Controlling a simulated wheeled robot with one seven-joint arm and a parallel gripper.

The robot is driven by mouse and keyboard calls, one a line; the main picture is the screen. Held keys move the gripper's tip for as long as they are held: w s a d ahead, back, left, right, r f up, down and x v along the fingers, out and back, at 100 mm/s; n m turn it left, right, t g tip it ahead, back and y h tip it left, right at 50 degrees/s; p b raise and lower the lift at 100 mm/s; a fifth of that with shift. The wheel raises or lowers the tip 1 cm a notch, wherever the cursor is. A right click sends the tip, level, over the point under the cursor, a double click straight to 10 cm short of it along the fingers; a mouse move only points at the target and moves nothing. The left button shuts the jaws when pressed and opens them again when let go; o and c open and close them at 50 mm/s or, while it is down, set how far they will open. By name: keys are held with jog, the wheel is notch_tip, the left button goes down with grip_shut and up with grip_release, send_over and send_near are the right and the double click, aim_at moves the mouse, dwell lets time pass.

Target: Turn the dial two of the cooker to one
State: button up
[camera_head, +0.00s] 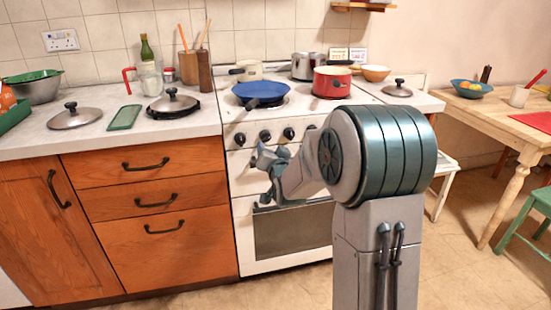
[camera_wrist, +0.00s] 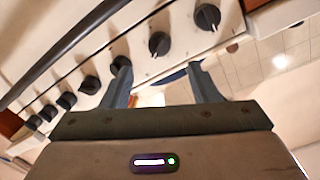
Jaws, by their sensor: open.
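The white cooker (camera_head: 250,215) stands in the middle of the head view, with a row of black dials (camera_head: 265,136) along its front panel. Which of them is dial two, and what it is set to, I cannot tell. My gripper (camera_head: 262,172) is in front of the cooker, a little below the left dials. In the wrist view my gripper (camera_wrist: 158,68) is open and empty between its two fingers. The left fingertip overlaps one dial (camera_wrist: 118,62) in the picture; contact cannot be told. Another dial (camera_wrist: 159,43) shows just beyond the gap between the fingers.
A blue pan (camera_head: 261,92) and a red pot (camera_head: 332,82) stand on the hob. The oven handle bar (camera_wrist: 60,45) crosses the wrist view's upper left. Wooden drawers (camera_head: 150,200) adjoin the cooker on the left. Open floor lies at the right front.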

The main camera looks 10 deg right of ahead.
jog(key=shift+s+a+r, duration=0.1)
jog(key=shift+s+r, duration=0.05)
jog(key=shift+s, duration=2.4)
jog(key=shift+r, duration=0.1)
